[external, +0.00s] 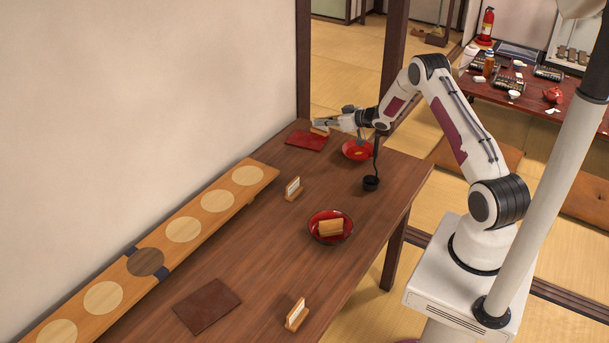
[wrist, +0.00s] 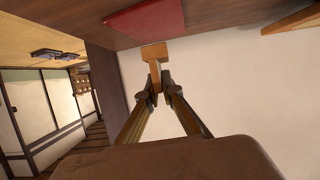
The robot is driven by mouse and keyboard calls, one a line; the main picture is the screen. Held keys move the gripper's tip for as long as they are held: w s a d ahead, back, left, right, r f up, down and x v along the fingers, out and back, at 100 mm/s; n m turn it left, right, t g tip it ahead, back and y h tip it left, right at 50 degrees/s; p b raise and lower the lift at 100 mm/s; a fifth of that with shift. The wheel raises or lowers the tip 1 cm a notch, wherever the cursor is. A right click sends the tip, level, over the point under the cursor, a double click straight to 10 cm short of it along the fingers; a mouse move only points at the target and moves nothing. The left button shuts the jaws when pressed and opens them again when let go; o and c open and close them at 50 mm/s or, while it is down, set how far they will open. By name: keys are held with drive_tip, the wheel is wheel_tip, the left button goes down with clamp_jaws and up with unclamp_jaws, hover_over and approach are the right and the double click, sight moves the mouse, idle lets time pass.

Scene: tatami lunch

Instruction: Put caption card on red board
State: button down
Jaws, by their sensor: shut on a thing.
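My gripper (external: 318,124) is at the far end of the table, shut on a caption card (external: 320,131) with a wooden base. In the wrist view the fingertips (wrist: 160,82) pinch this card (wrist: 154,52); its wooden part shows and its white face is not visible. The red board (external: 304,142) lies flat on the table by the far wall-side corner, just beside the held card. It also shows in the wrist view (wrist: 143,20), at the top beyond the card. I cannot tell whether the card touches the board or table.
A red bowl (external: 354,153) sits under my wrist, with a black cup (external: 371,184) nearby. Another red bowl (external: 318,236) holds a brown block. A wooden rack (external: 205,220) runs along the wall.

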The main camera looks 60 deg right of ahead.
sight(329, 131)
drive_tip(key=shift+f, duration=0.6)
drive_tip(key=shift+f, duration=1.85)
drive_tip(key=shift+f, duration=0.15)
drive_tip(key=c, duration=2.2)
unclamp_jaws()
drive_tip(key=shift+c, duration=0.2)
drive_tip(key=shift+s, duration=0.1)
drive_tip(key=shift+s+r, duration=0.4)
drive_tip(key=shift+s, duration=0.05)
drive_tip(key=shift+v, duration=5.4)
